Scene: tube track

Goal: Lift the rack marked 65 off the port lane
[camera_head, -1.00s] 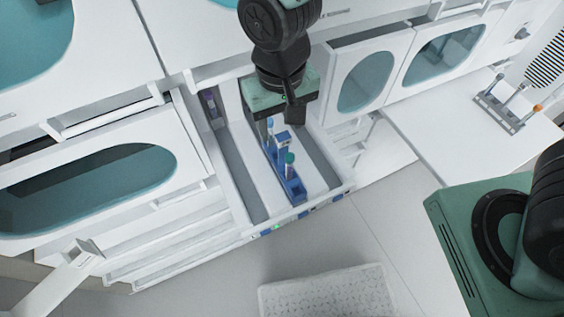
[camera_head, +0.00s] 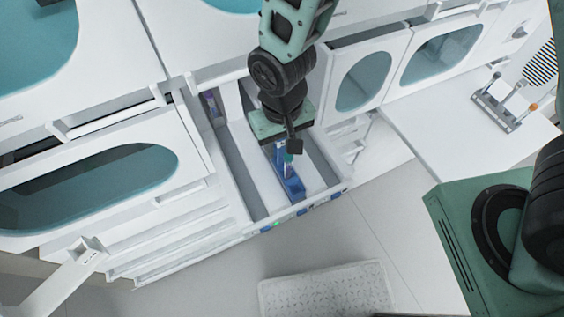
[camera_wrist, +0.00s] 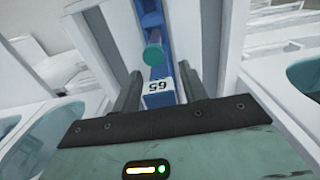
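The blue rack (camera_head: 293,187) stands in a white lane inside the open drawer, partly hidden under my gripper (camera_head: 285,147). In the wrist view the rack's white label reads 65 (camera_wrist: 158,87), upside down. A tube with a teal cap (camera_wrist: 153,56) stands in the rack, beyond the label. My gripper's fingers (camera_wrist: 161,85) are apart, one on each side of the label end, with narrow gaps to the rack visible. My gripper is open and holds nothing that I can see. Its fingertips' height against the rack is hard to tell.
The drawer's walls (camera_head: 236,180) rise on both sides of the lane. Another small rack-like item (camera_head: 211,103) sits at the drawer's back left. A metal stand with tubes (camera_head: 497,110) is on the right counter. A white perforated mat (camera_head: 325,290) lies in front.

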